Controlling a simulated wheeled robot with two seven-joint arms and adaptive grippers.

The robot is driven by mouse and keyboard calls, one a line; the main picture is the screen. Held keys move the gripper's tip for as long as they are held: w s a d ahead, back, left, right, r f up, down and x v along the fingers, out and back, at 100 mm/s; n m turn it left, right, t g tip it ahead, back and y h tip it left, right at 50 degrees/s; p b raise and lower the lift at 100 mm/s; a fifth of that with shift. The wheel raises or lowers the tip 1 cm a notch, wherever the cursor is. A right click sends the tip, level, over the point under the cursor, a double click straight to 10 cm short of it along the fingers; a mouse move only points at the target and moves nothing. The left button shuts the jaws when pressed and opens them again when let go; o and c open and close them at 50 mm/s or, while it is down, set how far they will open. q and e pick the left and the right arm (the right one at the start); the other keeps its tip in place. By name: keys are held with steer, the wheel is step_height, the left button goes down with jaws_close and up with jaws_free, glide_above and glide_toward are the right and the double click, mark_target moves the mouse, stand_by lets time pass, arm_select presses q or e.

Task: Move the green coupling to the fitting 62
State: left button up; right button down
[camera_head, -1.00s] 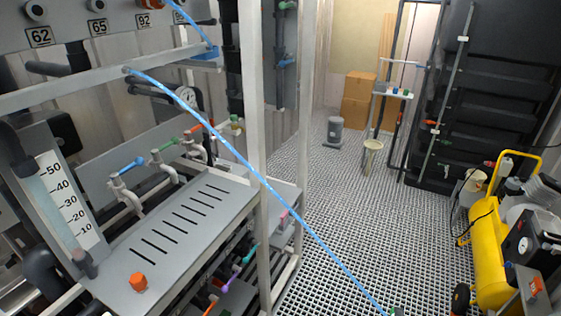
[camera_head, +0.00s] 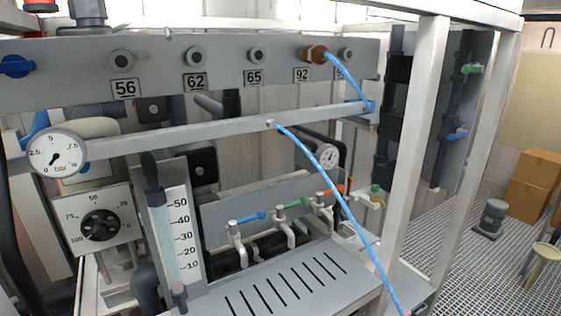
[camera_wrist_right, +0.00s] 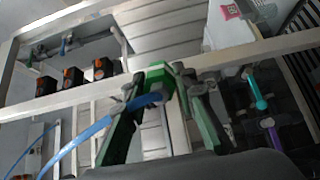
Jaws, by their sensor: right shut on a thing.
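The fitting 62 (camera_head: 195,57) is a bare grey port on the grey panel in the head view, above its label 62 (camera_head: 195,82). In the right wrist view my right gripper (camera_wrist_right: 157,98) is shut on the green coupling (camera_wrist_right: 157,70), from which a blue hose (camera_wrist_right: 92,132) bends away to the lower left. The fingers hide part of the coupling. In the head view a blue hose (camera_head: 338,193) runs from the rail down past the lower right edge. Neither gripper shows in the head view.
Ports 56 (camera_head: 122,61) and 65 (camera_head: 256,55) flank fitting 62. An orange coupling (camera_head: 315,53) with a blue hose sits at port 92. A rail (camera_head: 225,125) crosses below the panel. A white upright post (camera_head: 415,150) stands to the right, with grating floor beyond.

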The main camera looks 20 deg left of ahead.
steer(key=shift+f, duration=0.15)
